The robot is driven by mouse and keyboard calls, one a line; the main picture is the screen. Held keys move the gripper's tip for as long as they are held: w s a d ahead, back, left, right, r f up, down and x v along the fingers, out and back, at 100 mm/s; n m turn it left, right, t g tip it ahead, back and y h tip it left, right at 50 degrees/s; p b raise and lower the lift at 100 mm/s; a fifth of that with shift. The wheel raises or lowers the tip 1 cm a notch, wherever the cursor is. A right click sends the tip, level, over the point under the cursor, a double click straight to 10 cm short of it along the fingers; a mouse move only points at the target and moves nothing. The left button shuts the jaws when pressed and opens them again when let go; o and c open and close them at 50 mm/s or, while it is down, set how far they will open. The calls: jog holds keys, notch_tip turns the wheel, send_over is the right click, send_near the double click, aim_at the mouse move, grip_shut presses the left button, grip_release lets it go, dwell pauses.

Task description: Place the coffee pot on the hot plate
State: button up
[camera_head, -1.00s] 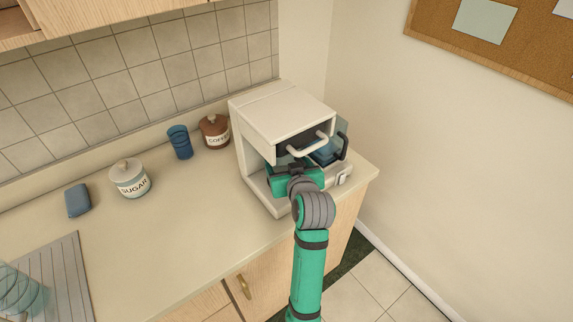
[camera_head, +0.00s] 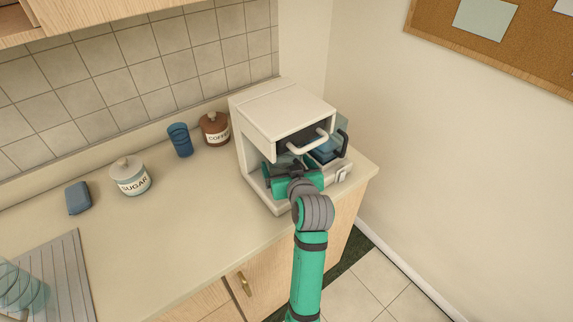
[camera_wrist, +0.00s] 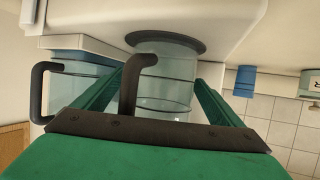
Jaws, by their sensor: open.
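The coffee pot (camera_wrist: 165,85) is clear glass with a dark handle (camera_wrist: 130,85). In the wrist view, which looks upside down, its base meets a dark round hot plate (camera_wrist: 185,38) on the white coffee machine (camera_wrist: 230,15). My gripper (camera_wrist: 168,85) is open, with the pot and handle showing between its green fingers. In the head view my gripper (camera_head: 295,180) is at the front opening of the coffee machine (camera_head: 280,110), below its white handle. The pot is mostly hidden there.
A glass container with a dark handle (camera_head: 332,150) is at the machine's right side. The coffee canister (camera_head: 214,130), blue cup (camera_head: 180,140) and sugar jar (camera_head: 130,177) stand to the left. The counter (camera_head: 185,225) in front of them is clear.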

jog(key=v, duration=1.2)
dwell(0.3)
